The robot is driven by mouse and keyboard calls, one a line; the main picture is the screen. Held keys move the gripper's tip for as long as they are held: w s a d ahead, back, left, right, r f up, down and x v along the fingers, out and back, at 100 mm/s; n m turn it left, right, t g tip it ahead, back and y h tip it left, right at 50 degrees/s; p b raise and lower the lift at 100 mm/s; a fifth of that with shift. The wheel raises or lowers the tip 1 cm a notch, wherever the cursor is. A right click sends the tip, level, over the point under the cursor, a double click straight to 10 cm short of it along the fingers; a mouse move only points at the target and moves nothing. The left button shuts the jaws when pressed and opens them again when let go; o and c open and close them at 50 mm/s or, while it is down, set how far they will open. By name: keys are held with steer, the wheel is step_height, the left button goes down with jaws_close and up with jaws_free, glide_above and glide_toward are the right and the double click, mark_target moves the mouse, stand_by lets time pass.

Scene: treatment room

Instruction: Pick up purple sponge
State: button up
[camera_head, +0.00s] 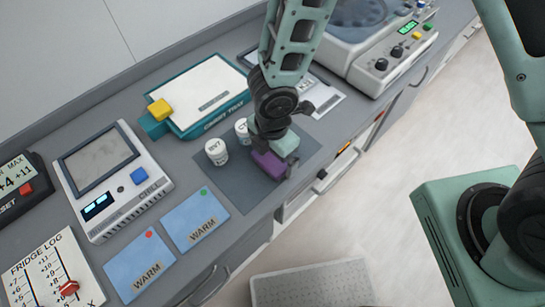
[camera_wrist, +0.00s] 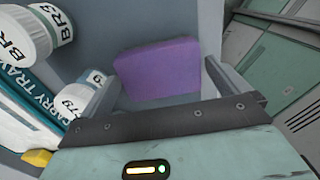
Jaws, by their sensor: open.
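The purple sponge (camera_head: 268,165) lies on a dark grey mat (camera_head: 240,190) near the counter's front edge. In the wrist view the sponge (camera_wrist: 160,70) is a plain purple block, ahead of and between my finger tips. My gripper (camera_head: 276,151) is right above and beside the sponge, partly covering it in the head view. In the wrist view my gripper (camera_wrist: 160,80) is open, with one finger to each side of the sponge. I cannot tell whether a finger touches it.
Two white labelled jars (camera_head: 216,152) (camera_head: 242,130) stand close to the left of my gripper. A teal carry tray (camera_head: 205,95) with a yellow block (camera_head: 159,109) is behind them. Blue WARM cards (camera_head: 195,220) lie to the left. The counter drops off just right of the sponge.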

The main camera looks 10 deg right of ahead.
steer(key=shift+f, duration=0.5)
steer(key=c, duration=0.9)
steer(key=shift+o, duration=0.2)
steer(key=shift+r, duration=0.15)
step_height(320, 180, up, 10)
steer(key=shift+p, duration=0.35)
steer(key=shift+o, duration=1.1)
steer(key=shift+c, duration=0.4)
